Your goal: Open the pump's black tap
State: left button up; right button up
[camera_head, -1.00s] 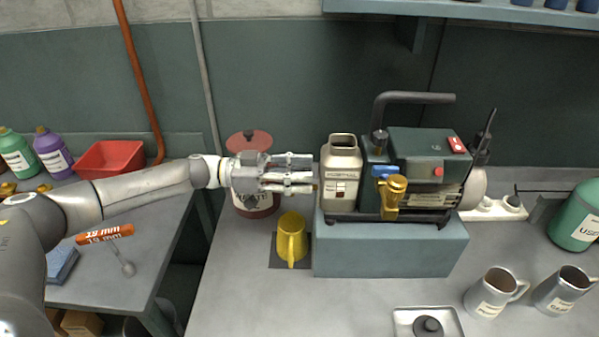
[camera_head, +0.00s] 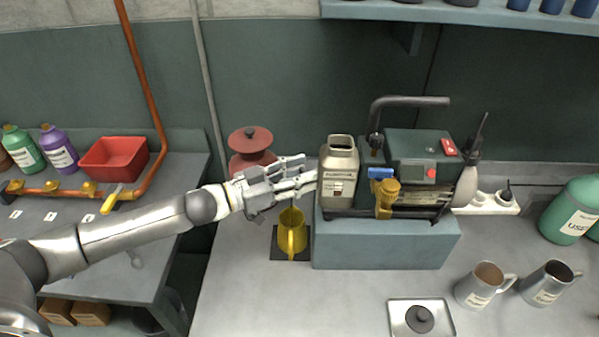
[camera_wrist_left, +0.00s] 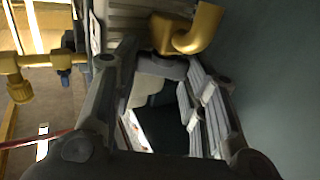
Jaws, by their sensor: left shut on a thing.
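The pump (camera_head: 415,150) stands on a blue-grey block, with a beige container (camera_head: 340,170) at its left end. My left gripper (camera_head: 312,180) reaches the container's left side from the lower left. In the left wrist view, the fingers (camera_wrist_left: 160,85) are closed around a dark grey piece, which appears to be the black tap (camera_wrist_left: 158,68), just below a brass spout (camera_wrist_left: 195,28). In the head view the gripper hides the tap. A yellow mug (camera_head: 291,236) stands on a dark pad below the gripper. My right gripper is out of view.
The pump's blue-handled brass valve (camera_head: 384,190) faces front. A red can (camera_head: 251,150) stands behind my gripper. Two metal mugs (camera_head: 482,285) and a small tray (camera_head: 400,331) are at the right front. The counter's front left is clear.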

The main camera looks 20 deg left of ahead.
pick_arm(q)
jog(key=shift+r, duration=0.1)
dwell(0.5)
jog(key=o, duration=1)
jog(key=shift+a, duration=0.1)
jog(key=v, duration=1.2)
jog(key=shift+d, duration=0.2)
jog(key=shift+s, duration=0.1)
